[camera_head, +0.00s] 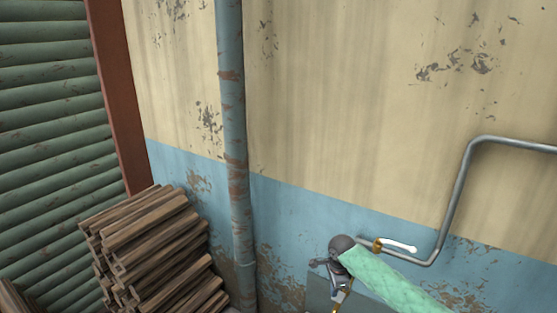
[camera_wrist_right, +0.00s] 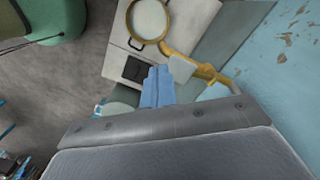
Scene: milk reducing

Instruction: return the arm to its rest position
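In the right wrist view, my right gripper (camera_wrist_right: 157,86) points away from the camera, with its two pale blue fingers side by side and no gap visible. Nothing shows between them. A pot (camera_wrist_right: 131,30) with a brownish rim and white contents stands beyond the fingers, apart from them. In the head view, a mint-green quilted arm-like shape with a dark round end enters at the lower right. A small dark gripper-like part (camera_head: 338,284) hangs below that end. My left gripper is not in view.
A brass-coloured valve (camera_head: 376,245) with a white handle joins a grey wall pipe (camera_head: 455,190). Stacked wood (camera_head: 155,245) lies beside a vertical pipe (camera_head: 233,130). In the wrist view, a yellow pipe (camera_wrist_right: 184,58) runs beside the white surface (camera_wrist_right: 118,62) under the pot.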

